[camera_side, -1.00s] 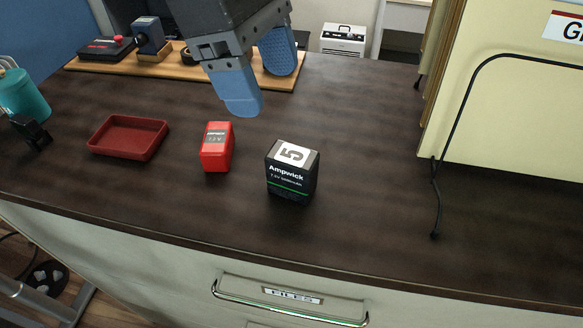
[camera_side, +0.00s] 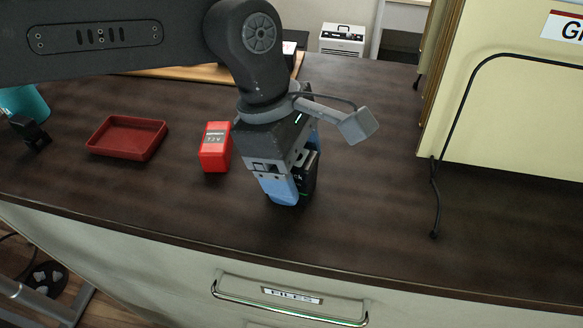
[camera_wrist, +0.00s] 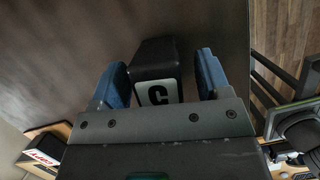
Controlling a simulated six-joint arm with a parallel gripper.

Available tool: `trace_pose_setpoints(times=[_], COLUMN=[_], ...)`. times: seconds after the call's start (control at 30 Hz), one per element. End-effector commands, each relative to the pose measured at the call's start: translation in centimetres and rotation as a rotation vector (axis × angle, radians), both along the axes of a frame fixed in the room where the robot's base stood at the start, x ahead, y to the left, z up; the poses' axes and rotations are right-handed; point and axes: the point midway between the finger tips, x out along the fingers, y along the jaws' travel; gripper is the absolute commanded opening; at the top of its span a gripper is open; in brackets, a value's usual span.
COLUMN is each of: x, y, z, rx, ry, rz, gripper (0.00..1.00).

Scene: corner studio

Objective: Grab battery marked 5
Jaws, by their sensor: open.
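The black battery marked 5 (camera_side: 309,174) stands on the dark desk, mostly hidden behind my gripper in the side view. In the wrist view the battery (camera_wrist: 154,62) lies between my two blue fingers, its white label partly cut off by the gripper body. My gripper (camera_wrist: 160,82) is open, with one finger on each side of the battery and a visible gap at the right finger; the left gap is narrow. In the side view my gripper (camera_side: 290,190) points down around the battery, with the near finger's tip low by the desk top.
A red battery (camera_side: 215,147) stands just left of my gripper. A dark red tray (camera_side: 127,138) lies further left. The desk's front right is clear.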

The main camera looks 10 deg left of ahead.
Motion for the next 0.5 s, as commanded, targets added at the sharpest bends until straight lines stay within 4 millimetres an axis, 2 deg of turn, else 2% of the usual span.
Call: trace_pose_setpoints(times=[0.3, 0.5], x=[-0.01, 0.00], y=[-0.17, -0.15], z=[-0.50, -0.49], rx=[-0.001, -0.001], ry=[-0.002, -0.002], rz=[0.001, 0.001], gripper=[0.69, 0.50])
